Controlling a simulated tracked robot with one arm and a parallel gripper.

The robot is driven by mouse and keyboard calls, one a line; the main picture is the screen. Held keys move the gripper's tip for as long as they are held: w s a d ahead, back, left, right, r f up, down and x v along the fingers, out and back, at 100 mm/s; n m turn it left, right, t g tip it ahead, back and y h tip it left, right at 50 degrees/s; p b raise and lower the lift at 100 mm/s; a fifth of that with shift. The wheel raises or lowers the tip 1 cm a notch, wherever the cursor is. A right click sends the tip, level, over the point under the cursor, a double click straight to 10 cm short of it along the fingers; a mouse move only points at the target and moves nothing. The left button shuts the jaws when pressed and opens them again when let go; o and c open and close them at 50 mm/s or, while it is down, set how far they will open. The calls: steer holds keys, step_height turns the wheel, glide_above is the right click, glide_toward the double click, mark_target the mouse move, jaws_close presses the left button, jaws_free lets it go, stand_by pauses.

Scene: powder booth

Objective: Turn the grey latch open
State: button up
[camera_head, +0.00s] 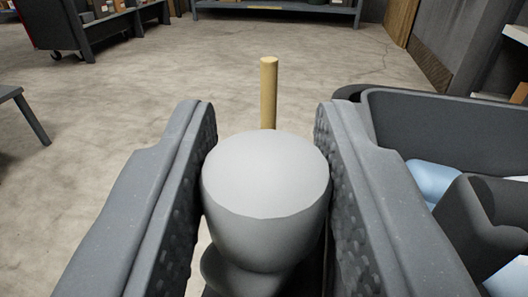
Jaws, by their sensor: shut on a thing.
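My gripper (265,125) reaches forward in the middle of the view, its two dark grey, textured fingers on either side of a light grey rounded knob (265,175). The fingers are shut on the knob's sides. The knob has a flat, smooth top and narrows below to a lower rounded part. It appears to be the grey latch. Its base and mounting are hidden low between the fingers.
A tan upright rod (269,90) stands just beyond the knob. A dark grey bin (420,115) with light blue things in it is close on the right. A table leg (34,120) shows at left. Shelving (275,12) stands far back; the concrete floor between is clear.

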mark_target(270, 155)
steer(key=shift+r, duration=0.1)
steer(key=o, duration=1)
steer(key=shift+c, duration=0.2)
steer(key=shift+r+p, duration=0.3)
steer(key=shift+r, duration=0.2)
step_height(270, 155, up, 3)
steer(key=shift+w+r+p, duration=0.1)
steer(key=shift+p, duration=0.65)
steer(key=s+a+p, duration=0.2)
steer(key=s+a, duration=0.6)
steer(key=s, duration=0.5)
steer(key=shift+s+a+r, duration=0.15)
steer(key=shift+s+r, duration=0.2)
steer(key=shift+s, duration=0.05)
